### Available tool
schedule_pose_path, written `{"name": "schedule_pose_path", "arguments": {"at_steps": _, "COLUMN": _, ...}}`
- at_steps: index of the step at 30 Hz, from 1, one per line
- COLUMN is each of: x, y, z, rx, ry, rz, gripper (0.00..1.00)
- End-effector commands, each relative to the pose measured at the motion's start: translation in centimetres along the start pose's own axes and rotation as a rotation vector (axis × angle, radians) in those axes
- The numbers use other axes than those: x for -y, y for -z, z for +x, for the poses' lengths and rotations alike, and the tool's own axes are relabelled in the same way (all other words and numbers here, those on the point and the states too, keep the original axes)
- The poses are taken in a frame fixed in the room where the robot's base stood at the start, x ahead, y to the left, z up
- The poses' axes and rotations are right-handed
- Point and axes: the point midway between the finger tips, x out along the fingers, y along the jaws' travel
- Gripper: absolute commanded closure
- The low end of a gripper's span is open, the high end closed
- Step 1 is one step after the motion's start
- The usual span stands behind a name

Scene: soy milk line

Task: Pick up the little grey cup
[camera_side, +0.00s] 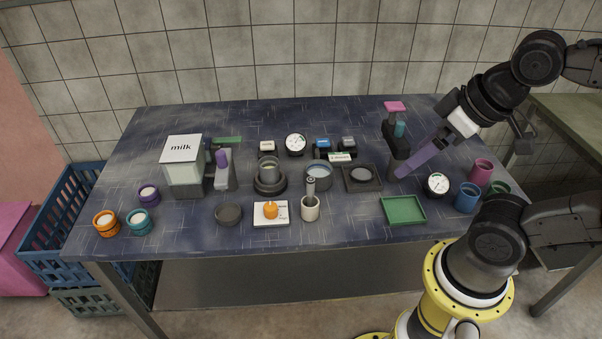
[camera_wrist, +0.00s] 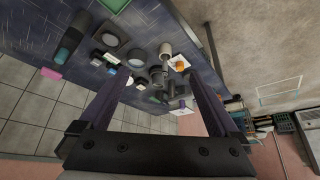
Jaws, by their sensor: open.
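A small pale grey cup (camera_side: 311,211) stands upright near the front middle of the table, with a darker grey handled tool standing in it. It also shows as a grey cylinder in the wrist view (camera_wrist: 165,50). A dark grey round shallow dish (camera_side: 228,215) sits farther left; I cannot rule out that it is the cup meant. My gripper (camera_side: 401,172) has long purple fingers and hangs over the right part of the table, right of both and touching neither. In the wrist view my gripper (camera_wrist: 158,75) is open, with nothing between its fingers.
Left of the cup is a white scale (camera_side: 262,220) with an orange item. Behind are a pot (camera_side: 318,180) and a dark square plate (camera_side: 350,184). A green tray (camera_side: 403,222) and a dial (camera_side: 436,194) lie right. The front strip between cup and tray is clear.

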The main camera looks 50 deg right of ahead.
Motion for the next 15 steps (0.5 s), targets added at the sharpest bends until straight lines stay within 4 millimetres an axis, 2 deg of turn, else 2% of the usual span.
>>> {"name": "schedule_pose_path", "arguments": {"at_steps": 7, "x": 0.0, "y": 0.1, "z": 0.0, "rx": -0.005, "ry": 0.000, "rz": 0.004, "gripper": 0.03}}
{"name": "schedule_pose_path", "arguments": {"at_steps": 10, "x": -0.1, "y": 1.3, "z": -0.1, "rx": -0.059, "ry": -0.003, "rz": 0.009, "gripper": 0.03}}
{"name": "schedule_pose_path", "arguments": {"at_steps": 13, "x": -0.5, "y": 4.7, "z": -0.8, "rx": -0.200, "ry": -0.021, "rz": 0.004, "gripper": 0.03}}
{"name": "schedule_pose_path", "arguments": {"at_steps": 15, "x": -0.8, "y": 8.0, "z": -1.3, "rx": -0.319, "ry": -0.038, "rz": -0.007, "gripper": 0.03}}
